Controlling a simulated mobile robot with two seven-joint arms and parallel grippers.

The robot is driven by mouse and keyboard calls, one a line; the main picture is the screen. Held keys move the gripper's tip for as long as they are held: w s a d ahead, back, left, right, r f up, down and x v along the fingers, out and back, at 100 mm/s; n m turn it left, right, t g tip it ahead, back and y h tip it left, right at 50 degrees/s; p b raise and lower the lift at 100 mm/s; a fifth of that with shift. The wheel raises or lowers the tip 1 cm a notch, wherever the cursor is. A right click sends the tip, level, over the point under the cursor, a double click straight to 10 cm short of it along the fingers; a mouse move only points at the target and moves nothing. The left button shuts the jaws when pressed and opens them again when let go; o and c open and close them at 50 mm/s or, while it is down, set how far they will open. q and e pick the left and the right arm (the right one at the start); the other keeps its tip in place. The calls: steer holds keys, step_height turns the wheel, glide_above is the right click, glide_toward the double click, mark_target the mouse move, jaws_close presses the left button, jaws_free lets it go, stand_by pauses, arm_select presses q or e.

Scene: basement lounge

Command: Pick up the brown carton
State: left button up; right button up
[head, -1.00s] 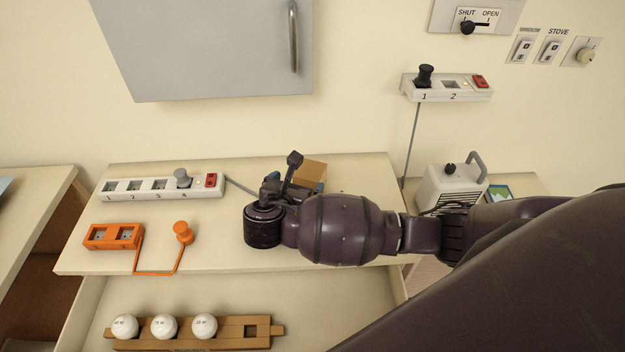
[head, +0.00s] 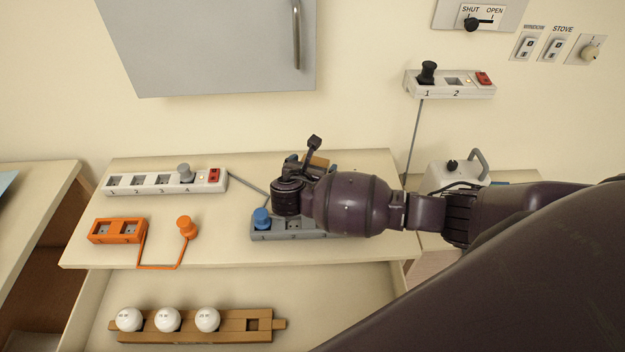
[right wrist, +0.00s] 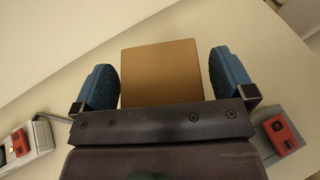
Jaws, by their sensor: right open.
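The brown carton (head: 318,160) stands at the back of the tabletop, mostly hidden in the head view behind my right gripper. In the right wrist view the carton's flat brown face (right wrist: 160,72) shows between the two blue fingers. My right gripper (right wrist: 166,80) is open, with one finger on each side of the carton. A narrow gap shows on the right side; at the left the finger is very close, and I cannot tell whether it touches. My left gripper is in neither view.
A grey strip with a blue plug (head: 262,218) lies below my right wrist. A white power strip (head: 150,182), an orange socket block (head: 117,231) and an orange plug (head: 187,227) lie to the left. A white heater-like box (head: 455,172) stands at right. An open drawer holds bulbs.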

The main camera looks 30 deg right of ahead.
steer(key=c, duration=1.2)
